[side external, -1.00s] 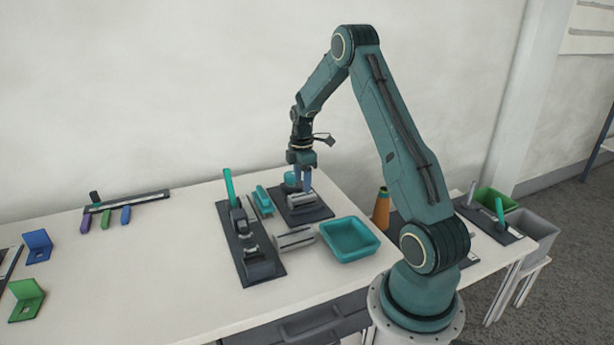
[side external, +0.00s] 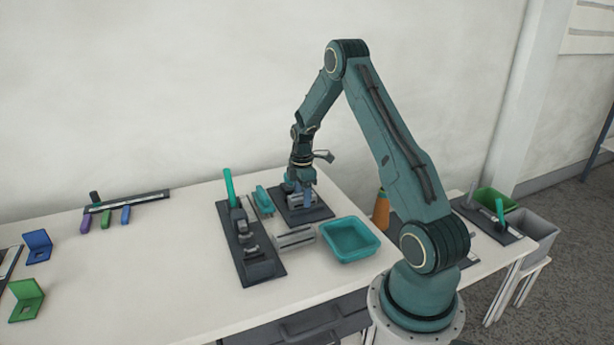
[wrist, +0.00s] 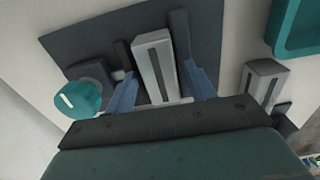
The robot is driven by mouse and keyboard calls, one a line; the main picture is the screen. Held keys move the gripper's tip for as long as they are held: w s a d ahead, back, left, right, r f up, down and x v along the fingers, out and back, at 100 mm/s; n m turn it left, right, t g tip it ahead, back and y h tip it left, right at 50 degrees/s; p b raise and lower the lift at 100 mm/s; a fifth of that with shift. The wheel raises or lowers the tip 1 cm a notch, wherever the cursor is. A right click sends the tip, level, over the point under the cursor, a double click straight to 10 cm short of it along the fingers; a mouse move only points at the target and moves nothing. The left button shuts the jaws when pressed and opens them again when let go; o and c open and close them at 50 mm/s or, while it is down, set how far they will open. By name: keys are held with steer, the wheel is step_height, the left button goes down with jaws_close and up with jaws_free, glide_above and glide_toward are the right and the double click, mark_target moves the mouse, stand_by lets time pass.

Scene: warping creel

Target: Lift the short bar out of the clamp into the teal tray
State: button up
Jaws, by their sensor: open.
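The short bar (wrist: 152,58), grey with a dark slot along its top, sits in the clamp on a dark base plate (wrist: 85,45) with a teal round knob (wrist: 80,98). In the side view the clamp's plate (side external: 318,213) lies near the table's back right, partly hidden by my gripper (side external: 300,194). In the wrist view my gripper (wrist: 160,72) is open, its blue fingers low on either side of the bar, with small gaps showing. The teal tray (side external: 350,224) stands in front and to the right, empty; its corner shows in the wrist view (wrist: 280,45).
A similar grey slotted block (side external: 295,238) lies between the clamp and the tray. A long dark fixture (side external: 262,270) with an upright teal handle (side external: 228,187) stands left. A teal piece (side external: 263,199) lies between the plates. An orange cone (side external: 382,208) stands right of the tray.

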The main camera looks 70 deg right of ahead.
mark_target(302, 196)
steer(key=shift+c, duration=0.4)
steer(key=c, duration=0.9)
steer(key=shift+r, duration=0.75)
steer(key=shift+r, duration=1.45)
steer(key=shift+r, duration=0.15)
steer(key=shift+r, duration=1.35)
